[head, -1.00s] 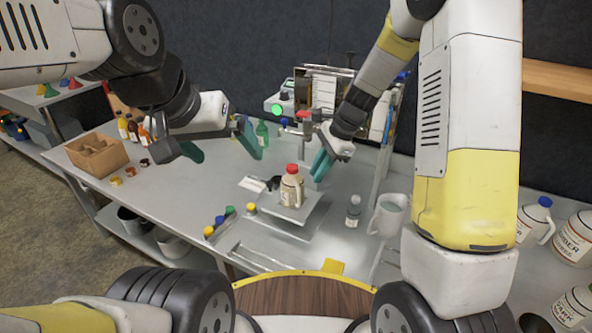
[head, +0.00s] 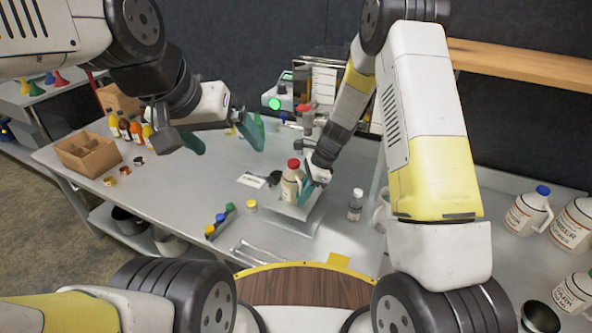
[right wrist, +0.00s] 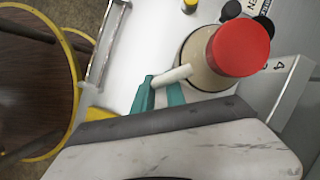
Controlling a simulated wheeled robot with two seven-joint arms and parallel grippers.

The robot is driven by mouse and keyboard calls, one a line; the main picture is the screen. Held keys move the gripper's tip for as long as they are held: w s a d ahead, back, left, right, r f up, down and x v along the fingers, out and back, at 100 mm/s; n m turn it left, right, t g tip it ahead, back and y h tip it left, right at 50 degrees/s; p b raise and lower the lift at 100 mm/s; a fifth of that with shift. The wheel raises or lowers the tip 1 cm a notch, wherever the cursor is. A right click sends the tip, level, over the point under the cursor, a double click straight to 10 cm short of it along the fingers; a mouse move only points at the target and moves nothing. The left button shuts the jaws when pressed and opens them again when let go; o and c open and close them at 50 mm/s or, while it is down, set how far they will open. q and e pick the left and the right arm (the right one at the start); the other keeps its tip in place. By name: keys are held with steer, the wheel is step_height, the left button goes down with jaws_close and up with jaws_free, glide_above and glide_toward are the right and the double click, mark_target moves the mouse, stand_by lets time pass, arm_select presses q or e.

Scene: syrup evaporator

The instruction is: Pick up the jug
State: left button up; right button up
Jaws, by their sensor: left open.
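The jug (head: 290,188), cream with a red cap, stands upright on a small grey platform (head: 309,217) on the workbench. In the right wrist view its red cap (right wrist: 239,47) and pale handle (right wrist: 172,76) are close up. My right gripper (head: 304,190) is low at the jug's right side. In the right wrist view its teal fingers (right wrist: 158,95) are at the handle, below its top bar; whether they press on it is unclear. My left gripper (head: 222,138) is open and empty, above the bench to the left of the jug.
A small bottle (head: 355,205) and a grey pitcher (head: 380,212), partly behind my arm, stand right of the platform. Coloured-lid vials (head: 220,222) lie in front left. A cardboard box (head: 90,155) is at far left. Other jugs (head: 528,211) stand at right.

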jaws_close()
stand_by(1.4)
